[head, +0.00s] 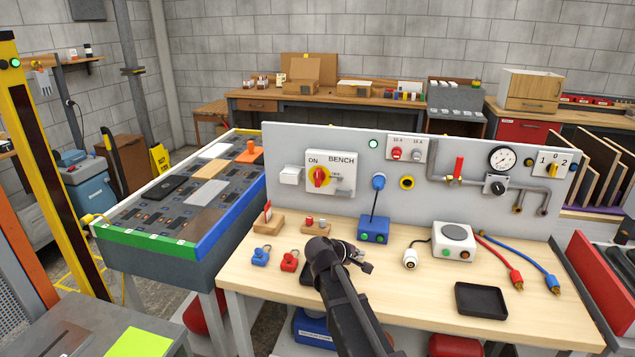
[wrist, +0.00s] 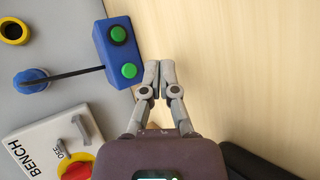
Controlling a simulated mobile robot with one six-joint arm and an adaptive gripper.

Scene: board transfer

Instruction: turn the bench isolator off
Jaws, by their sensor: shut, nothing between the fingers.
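The bench isolator (head: 343,161) is a white box on the grey upright panel, marked ON and BENCH. Its red rotary handle (head: 320,177) sits on a yellow disc and stands roughly upright, below the ON mark. In the wrist view the isolator box (wrist: 35,142) is at lower left, turned sideways, with an OFF mark, a grey bracket and part of the red handle (wrist: 78,170); the rest is cut off. My gripper (head: 366,266) is shut and empty, above the bench top in front of the panel, apart from the isolator. Its closed fingertips (wrist: 154,72) show in the wrist view.
A blue box with two green buttons (head: 373,229) stands close to my gripper, cabled to a blue plug (head: 378,182). Red and blue padlocks (head: 260,257) and small wooden blocks lie below the isolator. A black tray (head: 481,300) lies at right. A white button (head: 290,175) is left of the isolator.

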